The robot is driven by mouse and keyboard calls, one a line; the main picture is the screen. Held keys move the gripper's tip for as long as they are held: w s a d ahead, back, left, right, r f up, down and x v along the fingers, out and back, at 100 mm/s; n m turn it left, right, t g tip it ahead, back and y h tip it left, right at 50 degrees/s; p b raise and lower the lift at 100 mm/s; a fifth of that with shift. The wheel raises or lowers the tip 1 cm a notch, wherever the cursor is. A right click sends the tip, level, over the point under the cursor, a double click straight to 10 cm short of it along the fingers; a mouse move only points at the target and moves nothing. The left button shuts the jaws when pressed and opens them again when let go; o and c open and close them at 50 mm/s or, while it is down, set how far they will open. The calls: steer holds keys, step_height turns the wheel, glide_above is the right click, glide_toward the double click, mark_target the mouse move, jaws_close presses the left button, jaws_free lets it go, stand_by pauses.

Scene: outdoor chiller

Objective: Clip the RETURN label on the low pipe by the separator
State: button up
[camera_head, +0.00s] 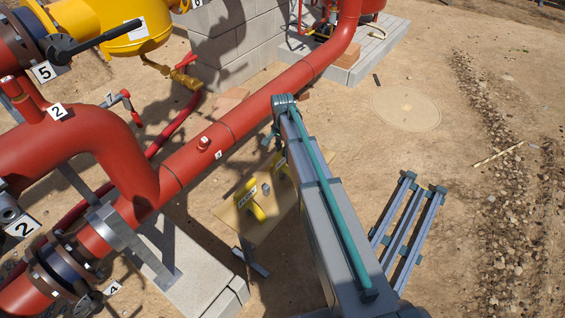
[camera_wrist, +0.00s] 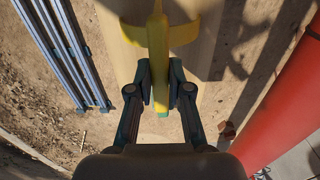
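The clip's curved part spreads above the tab. Whether it is clear of the board cannot be told. In the head view my arm mostly hides the gripper. Which pipe is meant is not marked.
A long red pipe (camera_head: 255,108) slopes past the board, and shows at the right of the wrist view (camera_wrist: 290,110). Numbered pipework and a yellow vessel (camera_head: 135,25) stand left. Grey-blue rails (camera_head: 405,225) lie right of my arm. Bare dirt is open at right.

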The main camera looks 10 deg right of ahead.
jaws_close()
steer(key=shift+r+p, duration=2.4)
steer(key=shift+r, duration=1.15)
steer(key=shift+o, duration=0.6)
jaws_free()
jaws_close()
steer(key=shift+r, duration=0.1)
